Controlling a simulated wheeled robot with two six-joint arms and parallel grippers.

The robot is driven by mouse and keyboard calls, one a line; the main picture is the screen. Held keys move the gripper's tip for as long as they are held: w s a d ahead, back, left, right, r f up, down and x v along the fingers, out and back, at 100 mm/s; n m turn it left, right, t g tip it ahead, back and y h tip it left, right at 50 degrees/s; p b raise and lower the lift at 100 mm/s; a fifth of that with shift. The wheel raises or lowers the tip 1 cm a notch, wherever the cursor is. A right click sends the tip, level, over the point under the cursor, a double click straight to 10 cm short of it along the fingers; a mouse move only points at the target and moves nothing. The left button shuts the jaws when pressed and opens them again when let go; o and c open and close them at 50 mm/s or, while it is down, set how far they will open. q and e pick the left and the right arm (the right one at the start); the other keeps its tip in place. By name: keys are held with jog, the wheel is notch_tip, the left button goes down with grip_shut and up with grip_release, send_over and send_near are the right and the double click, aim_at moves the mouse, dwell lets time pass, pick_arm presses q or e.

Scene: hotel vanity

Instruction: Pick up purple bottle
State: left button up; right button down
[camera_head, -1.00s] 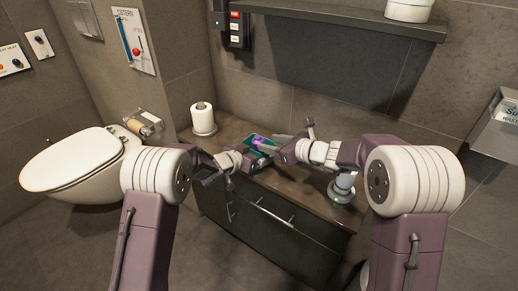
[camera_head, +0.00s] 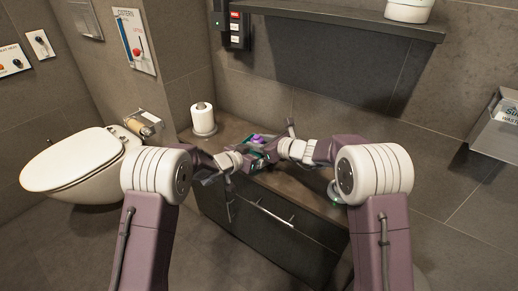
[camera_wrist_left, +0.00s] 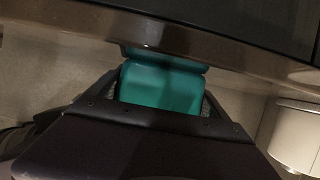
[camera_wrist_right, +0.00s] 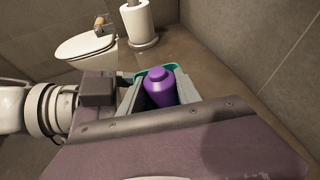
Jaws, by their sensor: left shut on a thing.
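The purple bottle (camera_head: 257,139) shows small at the counter's front in the head view. In the right wrist view the purple bottle (camera_wrist_right: 160,88) lies between my right gripper's fingers, its cap end up, with gaps at its sides. A teal container (camera_wrist_right: 146,75) is around or just behind it. My right gripper (camera_head: 272,152) is open at the bottle. My left gripper (camera_head: 243,156) is shut on the teal container, which fills the space between its fingers in the left wrist view (camera_wrist_left: 160,88). The bottle's lower part is hidden.
A toilet paper roll (camera_head: 203,118) stands upright at the back left of the counter (camera_head: 232,128). A toilet (camera_head: 75,160) is at the left. A dark shelf (camera_head: 340,20) with a white pot (camera_head: 408,9) hangs above. The counter's front edge runs below my grippers.

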notch_tip(320, 180, up, 10)
jog(key=shift+f, duration=0.15)
dwell(0.3)
